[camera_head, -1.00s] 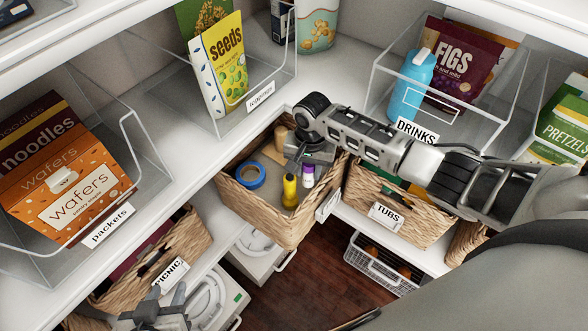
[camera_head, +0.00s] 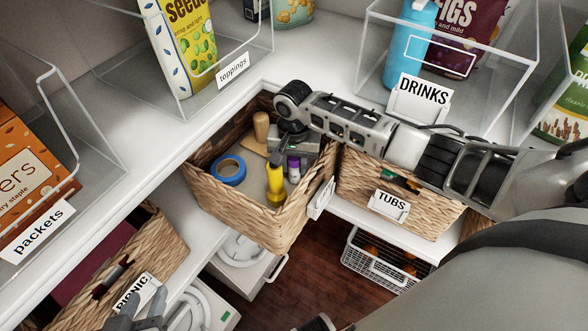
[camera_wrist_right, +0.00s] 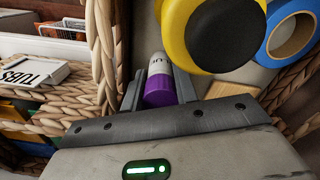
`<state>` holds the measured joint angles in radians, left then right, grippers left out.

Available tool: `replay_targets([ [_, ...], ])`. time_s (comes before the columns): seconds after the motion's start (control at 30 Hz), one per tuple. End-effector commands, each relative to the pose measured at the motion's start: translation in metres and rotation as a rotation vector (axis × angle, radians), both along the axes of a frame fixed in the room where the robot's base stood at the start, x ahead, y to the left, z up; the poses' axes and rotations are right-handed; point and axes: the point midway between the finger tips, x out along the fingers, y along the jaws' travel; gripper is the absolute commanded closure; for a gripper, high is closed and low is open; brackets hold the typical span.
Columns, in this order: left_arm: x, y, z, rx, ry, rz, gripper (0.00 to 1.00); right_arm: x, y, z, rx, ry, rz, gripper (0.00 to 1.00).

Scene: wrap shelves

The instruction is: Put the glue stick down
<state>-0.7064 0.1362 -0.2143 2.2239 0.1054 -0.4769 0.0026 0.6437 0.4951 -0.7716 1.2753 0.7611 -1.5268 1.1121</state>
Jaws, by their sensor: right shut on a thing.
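The glue stick (camera_head: 294,170) is white with a purple cap and is inside the woven basket (camera_head: 284,227). It also shows in the right wrist view (camera_wrist_right: 159,85), between the two fingers. My right gripper (camera_head: 291,150) reaches down into the basket and is shut on the glue stick. Whether the glue stick touches the basket floor cannot be told. A yellow and black item (camera_head: 275,184) stands right beside it. My left gripper (camera_head: 142,318) is at the bottom left edge by the PICNIC basket, partly cut off; its fingers look apart.
A blue tape roll (camera_head: 229,171) and a wooden-handled tool (camera_head: 262,128) share the basket. The TUBS basket (camera_head: 405,218) stands to the right. The PICNIC basket (camera_head: 163,262) is lower left. Clear bins for toppings, packets and drinks line the shelf above.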

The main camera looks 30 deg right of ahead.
Motion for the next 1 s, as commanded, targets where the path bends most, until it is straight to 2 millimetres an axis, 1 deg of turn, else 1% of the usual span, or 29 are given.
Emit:
replay_targets([
  [0.1,0.001,0.000,0.005,-0.002,-0.007,0.000,0.64,0.001,0.000,0.003,0.000,-0.001,0.000,0.93],
  [0.33,0.001,0.000,0.006,-0.003,-0.008,-0.001,0.64,0.000,0.000,-0.002,0.000,0.000,-0.002,0.93],
  [0.37,0.001,0.000,0.006,-0.003,-0.007,-0.001,0.64,0.000,0.000,-0.002,0.000,0.000,-0.001,0.65],
  [0.4,0.001,-0.001,0.005,-0.003,-0.007,-0.001,0.64,0.000,0.000,-0.001,0.000,0.000,-0.001,0.54],
  [0.43,0.001,0.000,0.005,-0.002,-0.006,0.000,0.64,0.000,0.000,-0.001,0.000,0.000,-0.001,0.49],
  [0.77,0.000,-0.001,0.003,-0.001,-0.004,-0.001,0.64,0.001,0.000,0.001,0.000,-0.002,0.000,0.49],
  [0.87,0.000,-0.001,0.007,-0.001,-0.003,0.000,0.64,0.001,0.000,0.013,0.001,-0.002,0.000,0.49],
  [0.97,0.000,-0.001,0.010,-0.002,0.002,-0.001,0.64,0.001,0.000,0.032,0.001,-0.003,0.000,0.49],
  [1.0,-0.001,-0.001,0.011,-0.003,0.004,-0.001,0.64,0.001,0.000,0.042,0.001,-0.005,0.001,0.49],
])
